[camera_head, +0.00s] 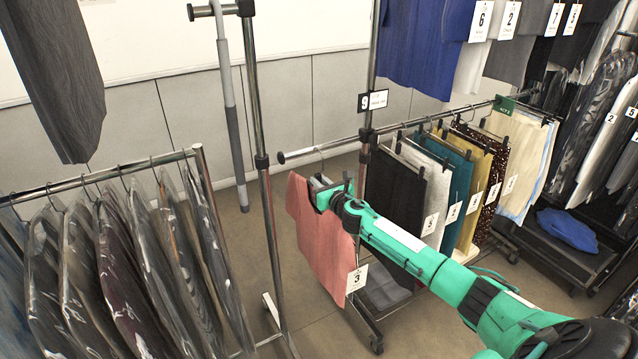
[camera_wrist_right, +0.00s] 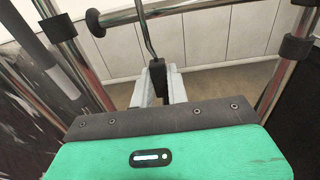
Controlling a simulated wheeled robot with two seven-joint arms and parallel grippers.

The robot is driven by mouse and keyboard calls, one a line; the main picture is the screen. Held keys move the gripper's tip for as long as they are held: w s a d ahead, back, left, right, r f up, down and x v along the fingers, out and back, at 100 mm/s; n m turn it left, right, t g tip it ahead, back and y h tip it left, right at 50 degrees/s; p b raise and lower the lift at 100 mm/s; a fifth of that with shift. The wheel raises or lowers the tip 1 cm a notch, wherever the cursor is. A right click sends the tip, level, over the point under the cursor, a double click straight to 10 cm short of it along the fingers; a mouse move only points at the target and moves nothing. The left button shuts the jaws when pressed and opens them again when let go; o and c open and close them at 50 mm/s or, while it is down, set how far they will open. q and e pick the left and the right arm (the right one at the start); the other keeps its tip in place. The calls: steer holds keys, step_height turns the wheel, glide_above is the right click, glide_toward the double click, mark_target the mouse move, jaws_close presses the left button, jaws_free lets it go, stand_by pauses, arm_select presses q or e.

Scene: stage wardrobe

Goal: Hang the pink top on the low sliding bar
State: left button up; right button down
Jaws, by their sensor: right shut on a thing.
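The pink top (camera_head: 322,235) hangs upright below its hanger, with a white tag marked 3 at its lower edge. My right gripper (camera_head: 322,184) is shut on the hanger just under its hook; in the right wrist view the jaws (camera_wrist_right: 158,85) close around the dark hanger neck (camera_wrist_right: 158,70). The hook (camera_wrist_right: 147,32) rises across the low sliding bar (camera_head: 345,140), just inside the bar's capped free end. The bar also shows in the right wrist view (camera_wrist_right: 195,10). I cannot tell whether the hook rests on it. My left gripper is not in view.
Skirts and trousers (camera_head: 455,185) hang farther right on the bar. An upright post (camera_head: 262,160) stands left of its free end. A rack of dark covered garments (camera_head: 110,265) fills the lower left. Blue garments (camera_head: 425,45) hang above.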

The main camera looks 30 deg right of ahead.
mark_target(308, 181)
steer(key=shift+w+r, duration=0.15)
steer(key=shift+w+a, duration=0.1)
steer(key=shift+r, duration=0.1)
steer(key=shift+w, duration=1.05)
steer(key=shift+w+b, duration=1.3)
steer(key=shift+w, duration=1.3)
steer(key=shift+d, duration=0.2)
steer(key=shift+f+b, duration=1.85)
steer(key=shift+f, duration=0.05)
